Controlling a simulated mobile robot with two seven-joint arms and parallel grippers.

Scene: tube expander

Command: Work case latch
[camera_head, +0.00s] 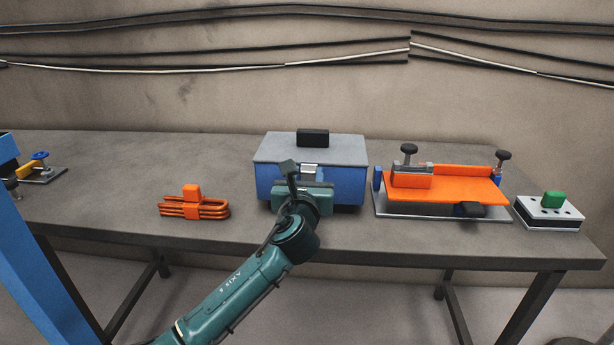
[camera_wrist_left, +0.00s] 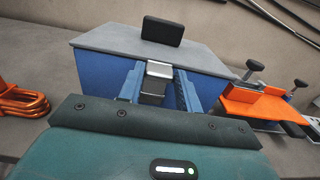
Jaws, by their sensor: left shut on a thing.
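The case (camera_head: 262,180) is a blue box with a grey lid (camera_head: 275,150) and a black handle block (camera_head: 312,137) on top. It stands on the table with its lid down. The silver latch (camera_head: 309,169) is at the middle of its front face; it also shows in the left wrist view (camera_wrist_left: 159,70), with a dark part below it. My left gripper (camera_head: 304,184) is at the case front. In the left wrist view its two blue fingers (camera_wrist_left: 157,88) are on either side of the latch, shut on it. The exact contact is partly hidden. My right gripper is not in view.
An orange coiled piece (camera_head: 194,208) lies left of the case. An orange clamp fixture (camera_head: 455,185) stands close on its right, with a small block with a green knob (camera_head: 552,200) beyond.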

